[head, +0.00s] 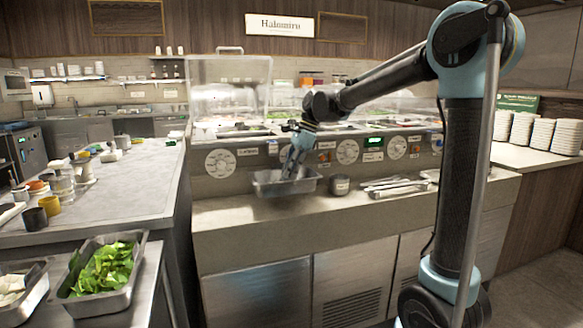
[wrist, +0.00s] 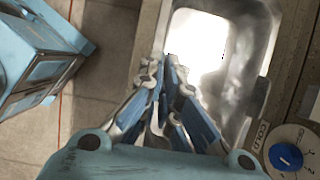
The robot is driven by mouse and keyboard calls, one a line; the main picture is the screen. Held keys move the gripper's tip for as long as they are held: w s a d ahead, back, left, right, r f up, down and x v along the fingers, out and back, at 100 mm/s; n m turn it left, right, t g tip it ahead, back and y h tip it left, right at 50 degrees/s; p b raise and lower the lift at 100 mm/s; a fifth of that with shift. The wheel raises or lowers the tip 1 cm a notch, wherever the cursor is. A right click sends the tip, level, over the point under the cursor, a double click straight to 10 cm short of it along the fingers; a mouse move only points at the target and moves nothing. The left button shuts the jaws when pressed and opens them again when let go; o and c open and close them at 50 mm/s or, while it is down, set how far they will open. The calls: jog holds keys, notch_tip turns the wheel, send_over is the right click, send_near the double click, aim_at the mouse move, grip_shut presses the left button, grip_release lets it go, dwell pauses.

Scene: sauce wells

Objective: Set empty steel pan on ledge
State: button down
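The empty steel pan (head: 268,187) is at the stone ledge (head: 235,218) in front of the counter's dial panel. Its bare, shiny inside shows in the wrist view (wrist: 240,75). My gripper (head: 289,174) reaches down to the pan from above. In the wrist view my gripper's fingertips (wrist: 168,66) are close together at the pan's near left rim, and they look shut on its wall. The pan looks roughly level. I cannot tell whether its base touches the ledge, since the underside is hidden.
A small round steel container (head: 339,185) stands just right of the pan, with metal utensils (head: 395,187) beyond it. Dials and a clear guard rise behind. The ledge left of the pan is clear. A pan of greens (head: 105,268) is at lower left.

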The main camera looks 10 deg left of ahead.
aim_at(290, 181)
jog(key=shift+f, duration=2.85)
jog(key=c, duration=1.7)
grip_release()
jog(key=shift+r, duration=0.1)
jog(key=v, duration=1.1)
jog(key=shift+w+d+r, duration=0.15)
jog(key=shift+d+r, duration=0.05)
jog(key=shift+r, duration=0.15)
